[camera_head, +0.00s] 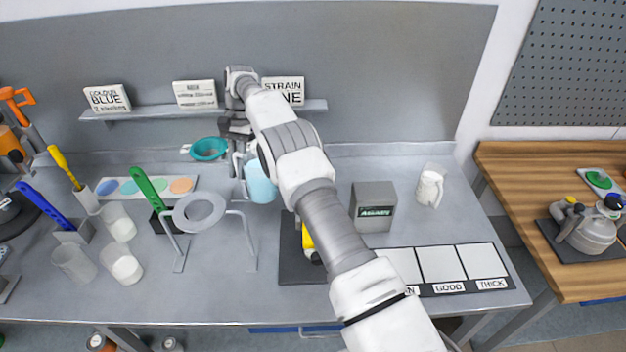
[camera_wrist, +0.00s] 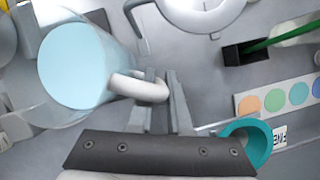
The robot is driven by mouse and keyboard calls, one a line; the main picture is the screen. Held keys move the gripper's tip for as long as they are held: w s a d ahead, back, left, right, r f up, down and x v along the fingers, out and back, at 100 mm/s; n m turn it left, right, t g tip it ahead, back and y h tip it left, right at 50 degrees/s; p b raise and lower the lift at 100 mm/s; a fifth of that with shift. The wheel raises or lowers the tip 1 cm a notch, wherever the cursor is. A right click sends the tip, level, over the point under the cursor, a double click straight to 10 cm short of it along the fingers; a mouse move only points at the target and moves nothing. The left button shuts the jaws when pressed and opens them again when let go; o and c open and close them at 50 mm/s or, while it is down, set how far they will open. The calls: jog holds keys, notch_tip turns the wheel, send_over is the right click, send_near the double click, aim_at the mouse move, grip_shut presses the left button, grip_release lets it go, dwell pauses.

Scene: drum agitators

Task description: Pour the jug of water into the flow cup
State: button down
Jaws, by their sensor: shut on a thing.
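The jug (camera_head: 262,182) is a clear vessel full of light blue water. My gripper (camera_head: 239,165) is shut on its pale handle, and the jug hangs off to the right of the fingers. In the wrist view the jug (camera_wrist: 88,68) fills the upper left, with the handle between the fingers (camera_wrist: 160,92). It looks about upright; its height above the bench is hard to judge. A grey ring-shaped stand (camera_head: 200,212) on thin legs is left of the jug. I cannot tell for sure which is the flow cup.
A strip of coloured discs (camera_head: 150,186), a green-handled tool (camera_head: 148,188) and several clear beakers (camera_head: 122,262) stand at left. A grey box (camera_head: 374,206) and a white jug (camera_head: 430,185) are at right. A shelf with signs (camera_head: 195,93) runs along the back.

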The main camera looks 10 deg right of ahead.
aim_at(242, 155)
jog(key=shift+f, duration=0.15)
jog(key=shift+d+r, duration=0.15)
jog(key=shift+r, duration=0.3)
jog(key=shift+s+d+r+n+t+y, duration=0.15)
jog(key=shift+s+d+r+t+y, duration=0.1)
jog(key=shift+r+t+y, duration=0.35)
jog(key=shift+s+d+r+n+t+y, duration=0.1)
jog(key=shift+s+d+r+t+y, duration=0.25)
jog(key=shift+r, duration=0.5)
jog(key=shift+s+d+r+n+t+y, duration=0.15)
jog(key=shift+r+t+y, duration=0.2)
jog(key=shift+r+y, duration=0.3)
jog(key=shift+s+d+r+t+y, duration=0.2)
jog(key=shift+d+r+t+y, duration=0.1)
jog(key=shift+r, duration=0.55)
jog(key=shift+s+d+r+y, duration=0.15)
jog(key=shift+s+y, duration=0.05)
jog(key=shift+y, duration=0.1)
jog(key=shift+s+d+r+n+t+y, duration=0.15)
jog(key=shift+s+d+r+t+y, duration=0.1)
jog(key=shift+r, duration=0.15)
jog(key=shift+s+d+r+n+t+y, duration=0.15)
jog(key=shift+d+r+t, duration=0.1)
jog(key=shift+r, duration=0.15)
